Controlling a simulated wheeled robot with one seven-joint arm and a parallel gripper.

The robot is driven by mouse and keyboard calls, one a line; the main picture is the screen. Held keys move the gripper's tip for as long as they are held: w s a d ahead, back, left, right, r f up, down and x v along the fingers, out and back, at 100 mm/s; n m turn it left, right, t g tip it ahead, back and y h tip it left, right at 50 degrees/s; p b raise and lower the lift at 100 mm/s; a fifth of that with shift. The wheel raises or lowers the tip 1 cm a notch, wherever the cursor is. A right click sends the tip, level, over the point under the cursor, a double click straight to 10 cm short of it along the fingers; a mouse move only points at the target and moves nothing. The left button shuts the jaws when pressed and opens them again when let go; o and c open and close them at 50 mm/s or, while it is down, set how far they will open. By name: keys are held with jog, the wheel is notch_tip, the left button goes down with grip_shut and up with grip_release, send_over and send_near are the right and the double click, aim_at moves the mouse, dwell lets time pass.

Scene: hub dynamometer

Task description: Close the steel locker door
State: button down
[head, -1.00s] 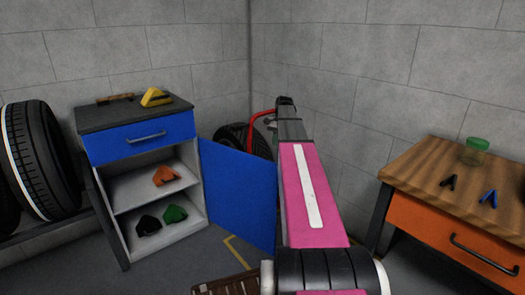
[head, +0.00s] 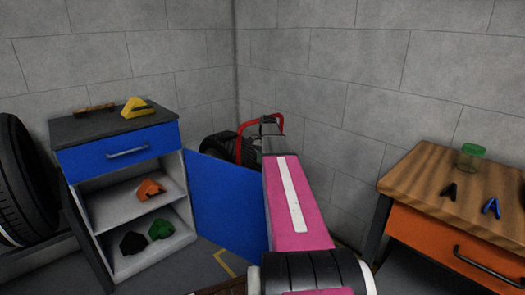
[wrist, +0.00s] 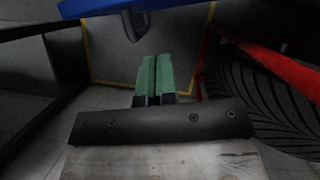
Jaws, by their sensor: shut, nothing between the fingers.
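The steel locker (head: 120,165) is a grey cabinet with a dark top and a blue drawer, at the left of the head view. Its blue door (head: 225,200) stands wide open, swung out to the right, and the shelves show. My arm crosses in front of the door's right edge and hides it. In the wrist view, a blue edge that looks like the door (wrist: 95,8) runs along the top, with a grey handle (wrist: 136,24) below it. My gripper (wrist: 155,75), with green fingers, is shut and empty, pointing below the handle. I cannot see any contact.
Orange, green and black items lie on the locker shelves. A yellow item (head: 138,107) sits on its top. A red-framed machine (head: 245,135) stands in the corner; a red bar (wrist: 270,62) and tyre tread show close at the wrist's right. A wooden bench (head: 430,185) stands right.

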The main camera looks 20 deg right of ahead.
jog(key=shift+s+a+f, duration=0.25)
jog(key=shift+s+a, duration=0.45)
jog(key=shift+a, duration=0.2)
jog(key=shift+s+a+f, duration=0.25)
jog(key=shift+s+a, duration=0.4)
jog(key=shift+a, duration=0.2)
